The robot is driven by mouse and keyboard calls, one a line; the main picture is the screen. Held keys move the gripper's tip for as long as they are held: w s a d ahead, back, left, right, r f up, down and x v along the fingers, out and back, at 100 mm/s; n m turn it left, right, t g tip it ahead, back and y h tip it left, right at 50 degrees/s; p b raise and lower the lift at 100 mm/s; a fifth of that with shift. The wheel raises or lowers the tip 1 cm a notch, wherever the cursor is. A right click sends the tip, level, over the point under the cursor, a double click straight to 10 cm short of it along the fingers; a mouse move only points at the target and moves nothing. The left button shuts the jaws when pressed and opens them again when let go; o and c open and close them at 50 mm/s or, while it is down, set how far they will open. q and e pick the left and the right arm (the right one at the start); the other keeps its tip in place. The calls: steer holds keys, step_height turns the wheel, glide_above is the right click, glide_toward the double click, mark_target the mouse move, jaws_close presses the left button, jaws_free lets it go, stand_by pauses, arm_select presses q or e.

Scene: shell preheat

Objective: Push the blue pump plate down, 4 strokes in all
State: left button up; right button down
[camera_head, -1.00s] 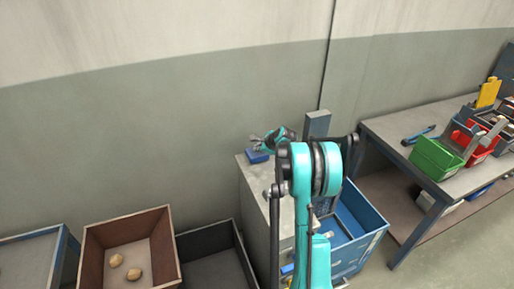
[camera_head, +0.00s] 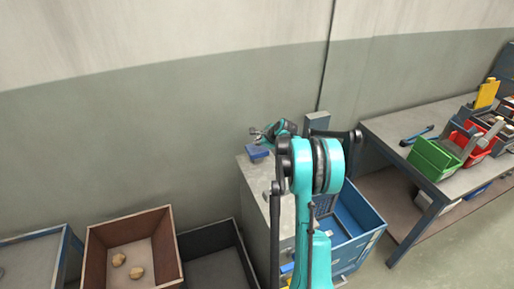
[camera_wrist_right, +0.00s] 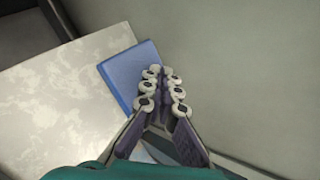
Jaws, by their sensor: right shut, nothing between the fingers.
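In the right wrist view the plate (camera_wrist_right: 130,72) is a flat blue square, partly hidden behind the fingers. My right gripper (camera_head: 256,133) shows small above the plate, with a gap under its fingertips. In the wrist view the right gripper (camera_wrist_right: 162,85) has its fingers together and empty, over the plate's right side. My left gripper is not in view.
The grey cabinet (camera_head: 252,190) stands against the wall, with a grey-blue post (camera_head: 317,122) at its back. A blue crate (camera_head: 365,235) is to its right. A brown box (camera_head: 105,245) with two tan lumps stands left. My teal arm hides part of the cabinet.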

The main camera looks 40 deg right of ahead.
mark_target(258, 149)
steer(key=shift+r+p, duration=1.6)
steer(key=shift+r, duration=0.95)
steer(key=shift+f, duration=0.1)
steer(key=n, duration=0.3)
steer(key=r+n+p, duration=0.1)
steer(key=n, duration=0.2)
step_height(258, 149, up, 3)
steer(key=n+p, duration=0.4)
steer(key=n, duration=2.6)
